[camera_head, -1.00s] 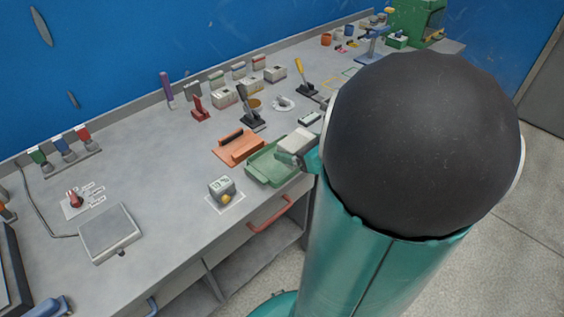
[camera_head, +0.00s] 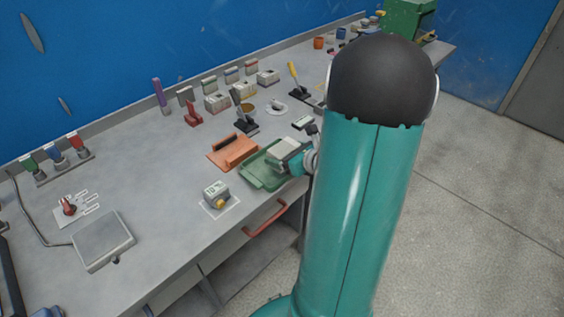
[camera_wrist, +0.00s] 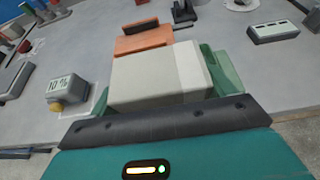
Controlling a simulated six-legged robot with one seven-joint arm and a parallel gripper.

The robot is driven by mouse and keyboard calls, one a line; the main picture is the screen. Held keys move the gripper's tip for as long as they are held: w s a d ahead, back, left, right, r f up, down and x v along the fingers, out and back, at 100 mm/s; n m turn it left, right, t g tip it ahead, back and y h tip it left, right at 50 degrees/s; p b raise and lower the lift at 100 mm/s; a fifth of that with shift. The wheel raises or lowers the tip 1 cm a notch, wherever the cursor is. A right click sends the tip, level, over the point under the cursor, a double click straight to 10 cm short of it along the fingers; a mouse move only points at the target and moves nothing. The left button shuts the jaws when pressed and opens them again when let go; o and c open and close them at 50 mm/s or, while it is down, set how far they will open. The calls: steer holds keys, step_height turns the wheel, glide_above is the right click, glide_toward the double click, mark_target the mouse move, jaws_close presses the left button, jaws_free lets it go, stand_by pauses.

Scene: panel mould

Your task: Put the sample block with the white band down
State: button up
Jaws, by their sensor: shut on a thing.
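The sample block (camera_wrist: 145,76) is a pale grey box with a white band (camera_wrist: 192,66) near its right end in the wrist view. My gripper (camera_head: 296,160) is shut on it. In the head view the block (camera_head: 284,149) is over the right part of a green tray (camera_head: 257,178). My fingertips are not clearly visible.
An orange tray with a dark bar (camera_head: 232,151) lies just left of the green tray. A 10 % block with a yellow knob (camera_head: 216,195) stands nearer the front edge. A black lever (camera_head: 244,122) and a small grey box (camera_head: 303,122) stand behind.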

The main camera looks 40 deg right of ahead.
steer(key=shift+w+d+f, duration=0.1)
steer(key=shift+w+f, duration=0.4)
steer(key=shift+f, duration=0.1)
steer(key=shift+w+f, duration=0.15)
steer(key=shift+f, duration=0.75)
steer(key=shift+w+f, duration=0.1)
steer(key=shift+f, duration=0.75)
steer(key=shift+f, duration=0.15)
steer(key=o, duration=1.1)
